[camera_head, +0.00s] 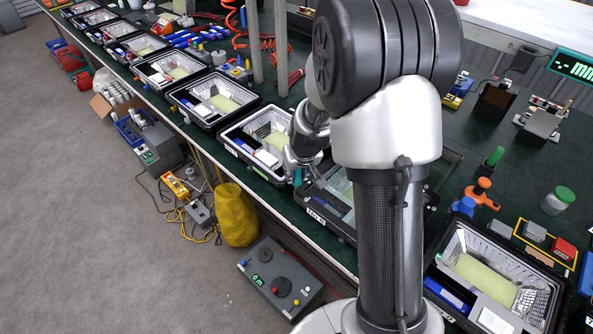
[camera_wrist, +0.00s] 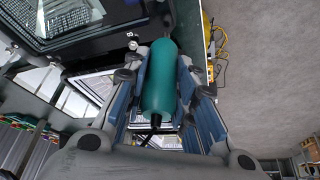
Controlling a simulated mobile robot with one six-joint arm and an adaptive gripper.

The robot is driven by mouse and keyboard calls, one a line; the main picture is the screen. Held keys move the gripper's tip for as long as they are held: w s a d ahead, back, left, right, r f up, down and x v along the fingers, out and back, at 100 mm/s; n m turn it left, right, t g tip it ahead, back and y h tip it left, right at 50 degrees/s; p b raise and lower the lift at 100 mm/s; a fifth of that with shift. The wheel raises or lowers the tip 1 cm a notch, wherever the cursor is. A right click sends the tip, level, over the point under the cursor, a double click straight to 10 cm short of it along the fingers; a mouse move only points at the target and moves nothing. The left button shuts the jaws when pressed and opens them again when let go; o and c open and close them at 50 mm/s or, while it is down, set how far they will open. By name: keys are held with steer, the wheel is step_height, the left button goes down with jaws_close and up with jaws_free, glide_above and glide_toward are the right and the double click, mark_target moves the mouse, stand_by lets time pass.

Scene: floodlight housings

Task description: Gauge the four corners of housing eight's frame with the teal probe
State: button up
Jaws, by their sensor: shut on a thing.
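The teal probe (camera_wrist: 158,85) is clasped between the blue-padded fingers of my gripper (camera_wrist: 165,95) in the wrist view, with a dark thin tip at its lower end. In the head view my gripper (camera_head: 304,158) is partly behind my arm, and a bit of the teal probe (camera_head: 297,178) shows below it. The housing marked 8 (camera_wrist: 105,38) has a black frame and a glass pane at the top left of the wrist view. In the head view the housing beside my gripper (camera_head: 318,219) carries a small white label, and my arm hides much of it. Contact between tip and frame cannot be told.
Several open housings line the bench, including one left of my gripper (camera_head: 232,144) and one at the lower right (camera_head: 487,272). A green-lit display reading mm (camera_head: 572,65) stands at the back right. A yellow bag (camera_head: 236,214) and a control box (camera_head: 280,280) are below the bench edge.

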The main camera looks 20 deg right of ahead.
steer(key=shift+f+b, duration=0.65)
steer(key=shift+b, duration=0.1)
stand_by(1.0)
steer(key=shift+r+p, duration=2.3)
steer(key=shift+r, duration=0.75)
